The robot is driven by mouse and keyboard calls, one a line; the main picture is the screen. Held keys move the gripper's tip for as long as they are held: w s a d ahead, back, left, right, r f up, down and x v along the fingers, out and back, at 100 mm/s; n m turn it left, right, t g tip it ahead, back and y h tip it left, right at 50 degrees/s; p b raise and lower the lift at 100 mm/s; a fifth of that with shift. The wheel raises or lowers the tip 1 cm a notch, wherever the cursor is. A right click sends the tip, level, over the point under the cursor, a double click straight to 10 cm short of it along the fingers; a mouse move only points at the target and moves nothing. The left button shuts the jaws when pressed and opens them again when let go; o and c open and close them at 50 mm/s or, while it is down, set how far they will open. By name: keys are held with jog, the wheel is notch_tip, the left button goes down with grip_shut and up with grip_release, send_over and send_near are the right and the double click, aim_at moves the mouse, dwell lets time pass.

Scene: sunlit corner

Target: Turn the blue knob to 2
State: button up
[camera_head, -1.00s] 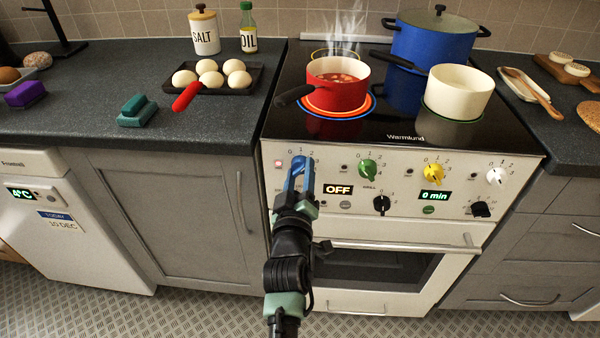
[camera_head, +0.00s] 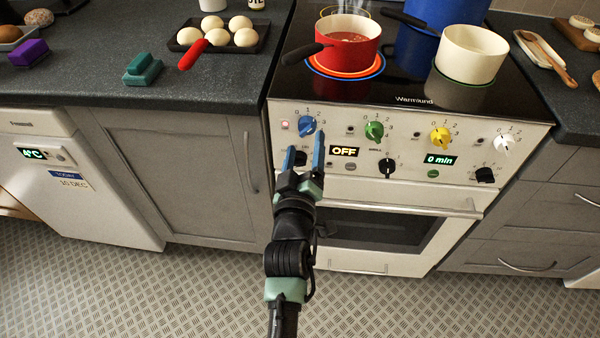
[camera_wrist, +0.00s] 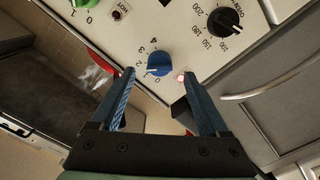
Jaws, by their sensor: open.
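The blue knob (camera_head: 307,125) is at the upper left of the stove's front panel, with printed numbers around it. In the wrist view the blue knob (camera_wrist: 158,64) lies ahead of the fingertips and between their lines, with 0, 2, 3 and 4 legible near it. I cannot tell surely which number it points at. My gripper (camera_head: 305,148) is open and empty, just below the knob in the head view and apart from it. Its two blue fingers (camera_wrist: 159,76) show in the wrist view.
Green (camera_head: 374,131), yellow (camera_head: 440,138) and white (camera_head: 502,145) knobs continue the row, with black knobs below. A red pot (camera_head: 347,50) stands on a glowing ring. The oven handle (camera_head: 410,207) sticks out below the panel. A small light beside the blue knob glows.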

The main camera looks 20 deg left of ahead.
jog(key=p+v, duration=0.1)
jog(key=v, duration=0.7)
jog(key=shift+s, duration=0.3)
jog(key=w+d+r+m+t+h, duration=0.1)
jog(key=w+d+r+m+t, duration=0.2)
jog(key=r, duration=1)
jog(key=w+d+r+m+t+h, duration=0.1)
jog(key=d+r+m+t+h, duration=0.3)
jog(key=r, duration=1)
jog(key=s+d+r+m+t, duration=0.1)
jog(key=s+d+r, duration=0.25)
jog(key=r, duration=0.45)
jog(key=s+d+r+m+t, duration=0.1)
jog(key=s+d+r+m, duration=0.1)
jog(key=s+r, duration=0.45)
jog(key=s+d+r+m+t, duration=0.1)
jog(key=s+d+r, duration=0.2)
jog(key=r, duration=0.6)
notch_tip(320, 180, up, 18)
jog(key=p, duration=1.8)
jog(key=shift+a, duration=0.15)
